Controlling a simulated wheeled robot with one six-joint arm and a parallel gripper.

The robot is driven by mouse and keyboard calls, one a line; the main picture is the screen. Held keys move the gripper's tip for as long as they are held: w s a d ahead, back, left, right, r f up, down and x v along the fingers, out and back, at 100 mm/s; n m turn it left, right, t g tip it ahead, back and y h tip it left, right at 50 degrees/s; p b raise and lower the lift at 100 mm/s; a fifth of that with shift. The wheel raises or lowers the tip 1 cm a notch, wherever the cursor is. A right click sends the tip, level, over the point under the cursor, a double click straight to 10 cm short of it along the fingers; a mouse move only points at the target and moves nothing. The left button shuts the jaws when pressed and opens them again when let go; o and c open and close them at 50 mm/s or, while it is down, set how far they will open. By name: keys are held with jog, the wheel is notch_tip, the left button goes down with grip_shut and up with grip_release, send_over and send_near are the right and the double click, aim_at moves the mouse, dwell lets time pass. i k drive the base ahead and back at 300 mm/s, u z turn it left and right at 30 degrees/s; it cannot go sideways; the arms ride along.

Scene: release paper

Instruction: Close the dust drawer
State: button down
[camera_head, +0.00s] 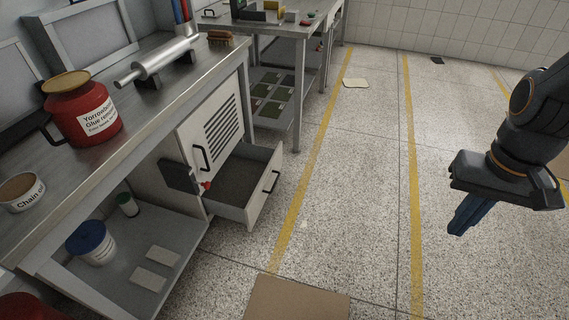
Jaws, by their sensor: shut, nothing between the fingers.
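The dust drawer (262,201) is a light grey drawer low in the white cabinet (211,120) under the steel bench. It is pulled out, and its dark inside shows from above. A dark bar handle (270,182) is on its front panel, which faces right toward the aisle. My gripper (464,218) is at the right of the view, with its blue fingers together and nothing between them. It is well apart from the drawer, with open floor between them.
The workbench (150,110) carries a red can (84,108) and a metal roller (158,62). A black bracket with a red knob (205,186) sits beside the drawer. A cardboard sheet (296,299) lies on the floor in front.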

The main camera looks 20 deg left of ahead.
aim_at(239, 190)
jog(key=u, duration=0.2)
jog(key=i, duration=0.6)
jog(key=u, duration=0.75)
jog(key=i, duration=0.35)
jog(key=u, duration=0.3)
